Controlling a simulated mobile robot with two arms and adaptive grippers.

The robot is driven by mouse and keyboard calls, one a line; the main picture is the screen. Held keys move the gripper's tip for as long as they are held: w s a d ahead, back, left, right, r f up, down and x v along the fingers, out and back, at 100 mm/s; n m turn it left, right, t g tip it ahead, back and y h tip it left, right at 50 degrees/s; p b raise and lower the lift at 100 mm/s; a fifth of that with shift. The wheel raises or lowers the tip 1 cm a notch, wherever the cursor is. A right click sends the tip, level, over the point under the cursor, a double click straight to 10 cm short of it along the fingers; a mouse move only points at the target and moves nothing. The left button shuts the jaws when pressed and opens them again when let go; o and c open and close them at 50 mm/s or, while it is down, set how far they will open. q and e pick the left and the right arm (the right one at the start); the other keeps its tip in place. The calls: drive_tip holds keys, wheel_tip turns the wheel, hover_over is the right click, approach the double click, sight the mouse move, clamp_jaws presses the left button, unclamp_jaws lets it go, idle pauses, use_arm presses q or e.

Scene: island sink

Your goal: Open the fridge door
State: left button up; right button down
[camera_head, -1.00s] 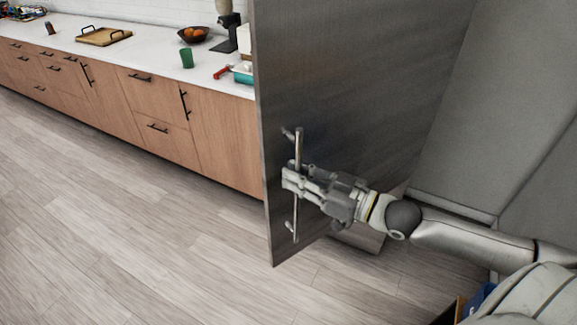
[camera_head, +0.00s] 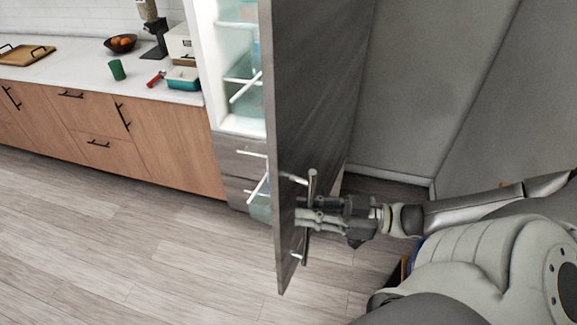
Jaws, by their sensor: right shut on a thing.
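The fridge door (camera_head: 315,95) is a tall grey panel standing swung open, seen nearly edge-on. A vertical metal bar handle (camera_head: 311,184) is fixed on its right-hand face near the lower end. My right gripper (camera_head: 304,216) reaches in from the right and is shut around the middle of the handle. To the left of the door the lit white fridge interior (camera_head: 243,122) shows, with bluish bins and shelves inside. The rest of the interior is hidden behind the door. My left gripper is not in view.
A wooden counter (camera_head: 170,140) with a white top runs left of the fridge. On it are a green cup (camera_head: 117,69), a teal dish (camera_head: 184,79) and a fruit bowl (camera_head: 121,43). Grey walls (camera_head: 430,80) stand at the right. The wooden floor (camera_head: 130,240) at the left is clear.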

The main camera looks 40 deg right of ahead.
drive_tip(key=shift+n+g+y, duration=0.4)
drive_tip(key=shift+g, duration=0.1)
drive_tip(key=shift+s+d+r+p, duration=0.1)
drive_tip(key=shift+s+d+p, duration=0.2)
drive_tip(key=shift+s+d, duration=0.25)
drive_tip(key=shift+s+d+f+p, duration=0.1)
drive_tip(key=shift+s+d+p, duration=0.25)
drive_tip(key=shift+s, duration=0.45)
drive_tip(key=shift+s+d+r+p, duration=0.1)
drive_tip(key=shift+s+d+p, duration=0.15)
drive_tip(key=shift+s+d, duration=0.35)
drive_tip(key=shift+a, duration=0.1)
drive_tip(key=c, duration=1.7)
unclamp_jaws()
drive_tip(key=shift+s, duration=0.1)
drive_tip(key=v, duration=1.2)
